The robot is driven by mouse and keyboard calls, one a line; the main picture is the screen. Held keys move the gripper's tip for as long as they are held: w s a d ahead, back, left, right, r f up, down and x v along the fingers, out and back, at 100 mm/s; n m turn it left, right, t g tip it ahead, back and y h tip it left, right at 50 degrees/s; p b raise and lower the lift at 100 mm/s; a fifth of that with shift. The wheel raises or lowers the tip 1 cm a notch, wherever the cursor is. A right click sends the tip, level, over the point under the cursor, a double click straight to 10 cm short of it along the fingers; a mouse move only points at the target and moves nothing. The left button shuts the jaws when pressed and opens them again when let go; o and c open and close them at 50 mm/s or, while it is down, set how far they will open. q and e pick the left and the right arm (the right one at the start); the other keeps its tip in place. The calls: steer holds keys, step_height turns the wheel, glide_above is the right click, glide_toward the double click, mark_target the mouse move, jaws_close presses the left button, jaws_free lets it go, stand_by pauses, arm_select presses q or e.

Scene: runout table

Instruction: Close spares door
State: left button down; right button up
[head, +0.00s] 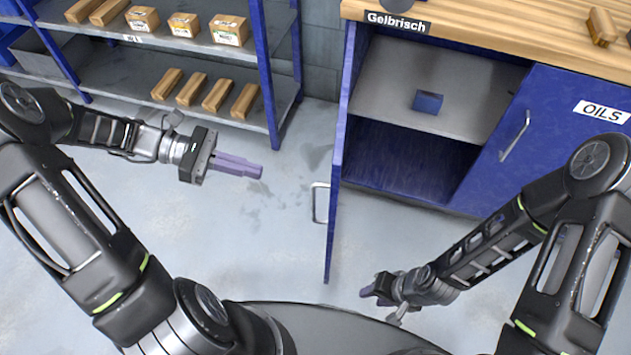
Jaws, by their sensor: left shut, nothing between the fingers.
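The blue cabinet door (339,175) stands wide open at the left side of the cabinet and points toward me, seen nearly edge-on. Its metal handle (317,203) is on the door's left face. Any label on this door is not visible. The open compartment shows a grey shelf (390,95) with a small blue box (427,102) on it. My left gripper (258,171) is shut and empty, left of the door and apart from the handle. My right gripper (368,291) is low, right of the door's near end; I cannot tell whether its fingers are apart.
A closed blue door labelled OILS (555,130) is right of the open compartment. A wooden worktop (480,25) marked Gelbrisch lies above, with wooden blocks (602,26). A shelf rack (270,80) with boxes and wooden blocks stands at the left. The floor between rack and door is clear.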

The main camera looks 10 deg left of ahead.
mark_target(316, 185)
arm_select(q)
steer(key=x, duration=0.9)
steer(key=r+x, duration=0.1)
steer(key=x, duration=0.4)
steer(key=shift+d, duration=0.1)
steer(key=shift+d, duration=0.1)
